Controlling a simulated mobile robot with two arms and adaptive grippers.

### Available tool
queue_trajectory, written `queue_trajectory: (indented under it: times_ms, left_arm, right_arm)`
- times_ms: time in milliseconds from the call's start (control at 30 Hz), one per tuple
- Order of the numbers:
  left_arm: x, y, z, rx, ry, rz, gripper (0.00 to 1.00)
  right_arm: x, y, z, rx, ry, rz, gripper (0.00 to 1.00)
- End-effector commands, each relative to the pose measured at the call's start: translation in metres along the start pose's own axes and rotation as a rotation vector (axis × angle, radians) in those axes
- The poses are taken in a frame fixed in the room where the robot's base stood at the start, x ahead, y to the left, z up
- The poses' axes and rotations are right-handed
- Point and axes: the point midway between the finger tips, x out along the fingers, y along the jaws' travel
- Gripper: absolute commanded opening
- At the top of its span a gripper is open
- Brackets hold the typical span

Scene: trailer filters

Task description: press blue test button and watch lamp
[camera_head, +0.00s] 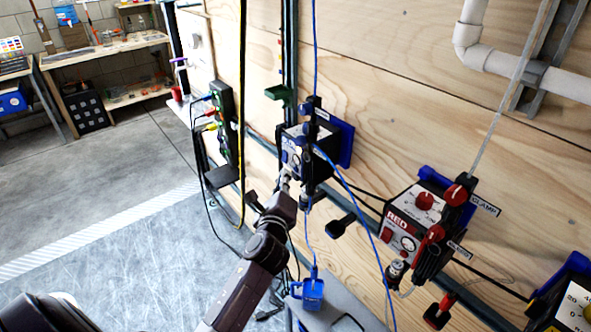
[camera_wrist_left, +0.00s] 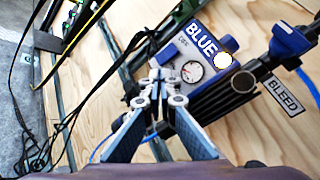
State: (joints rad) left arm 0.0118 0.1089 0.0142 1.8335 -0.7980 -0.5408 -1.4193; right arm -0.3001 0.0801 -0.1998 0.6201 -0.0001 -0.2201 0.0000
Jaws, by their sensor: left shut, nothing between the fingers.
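The blue-labelled test unit (camera_head: 318,165) is mounted on the plywood wall in the middle of the head view. In the left wrist view its panel (camera_wrist_left: 204,52) shows the word BLUE and a round white gauge (camera_wrist_left: 192,71). My left gripper (camera_head: 285,180) is shut and empty, its tips at the unit's front face. In the left wrist view the closed fingertips (camera_wrist_left: 161,76) overlap the panel's edge left of the gauge. I cannot tell whether they touch it. Pale round spots show on the unit; I cannot tell whether one is a lit lamp.
A red-labelled unit (camera_head: 408,225) and a yellow-trimmed unit (camera_head: 572,308) stand to the right. A dark strip with coloured connectors (camera_head: 222,122) hangs to the left. Blue hoses and black cables run close around my left arm. Open floor (camera_head: 110,255) lies to the left.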

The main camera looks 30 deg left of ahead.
Motion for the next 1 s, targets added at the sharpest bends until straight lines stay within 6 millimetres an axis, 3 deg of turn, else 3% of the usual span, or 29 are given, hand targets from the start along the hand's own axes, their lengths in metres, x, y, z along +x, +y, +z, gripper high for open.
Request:
queue_trajectory:
  times_ms: [433, 1000]
  left_arm:
    - [-0.029, 0.021, 0.022, 0.002, 0.0, 0.0, 0.0]
    - [-0.032, 0.023, 0.023, 0.001, 0.0, 0.0, 0.0]
  right_arm:
    - [-0.015, 0.0, -0.001, 0.0, 0.0, 0.0, 0.36]
    - [-0.015, 0.0, -0.002, 0.0, 0.0, -0.001, 0.36]
